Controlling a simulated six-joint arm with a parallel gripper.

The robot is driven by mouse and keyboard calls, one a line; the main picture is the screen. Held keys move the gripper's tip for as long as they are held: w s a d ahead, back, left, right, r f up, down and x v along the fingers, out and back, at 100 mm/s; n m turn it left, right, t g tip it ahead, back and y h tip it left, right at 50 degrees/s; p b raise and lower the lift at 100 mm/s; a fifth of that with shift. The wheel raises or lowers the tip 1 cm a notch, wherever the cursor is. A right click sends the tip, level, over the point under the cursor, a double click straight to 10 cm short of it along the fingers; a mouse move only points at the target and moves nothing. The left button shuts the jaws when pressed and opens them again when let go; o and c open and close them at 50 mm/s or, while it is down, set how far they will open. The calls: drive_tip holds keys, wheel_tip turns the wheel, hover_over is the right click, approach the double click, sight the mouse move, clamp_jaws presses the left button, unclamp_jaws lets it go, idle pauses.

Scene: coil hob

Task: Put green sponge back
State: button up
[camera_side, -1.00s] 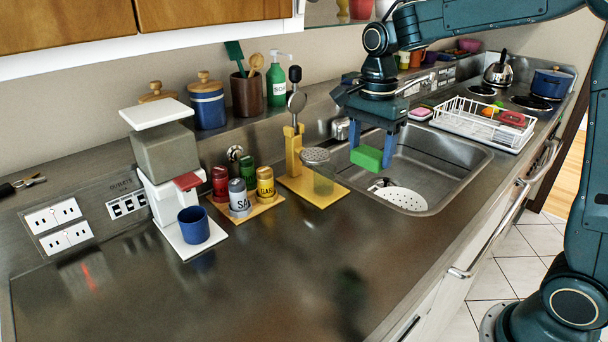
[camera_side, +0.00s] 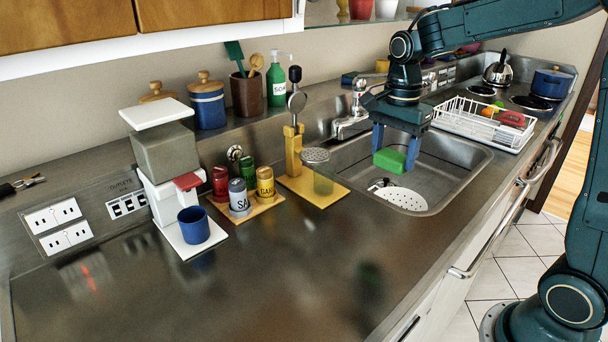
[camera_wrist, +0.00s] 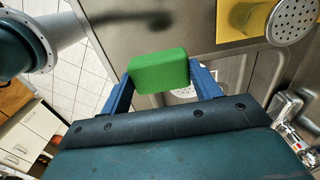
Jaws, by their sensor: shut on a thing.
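The green sponge (camera_side: 389,160) is a small bright block held above the sink (camera_side: 450,165) in the side view. My gripper (camera_side: 394,155) is shut on it, with one blue finger at each side and the sponge at the fingertips. In the wrist view the sponge (camera_wrist: 160,72) sits between the fingers of my gripper (camera_wrist: 160,82). The sponge hangs clear of the sink's floor and walls.
The tap (camera_side: 352,118) stands behind the sink, close to my gripper. A white dish rack (camera_side: 482,122) with colourful items is to the right. A yellow stand (camera_side: 296,160) and spice shakers (camera_side: 240,192) are to the left. The front counter is clear.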

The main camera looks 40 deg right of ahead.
wheel_tip(320, 180, down, 11)
drive_tip(key=shift+r, duration=0.1)
idle(0.3)
drive_tip(key=shift+f, duration=2.2)
drive_tip(key=shift+f, duration=0.1)
drive_tip(key=o, duration=1)
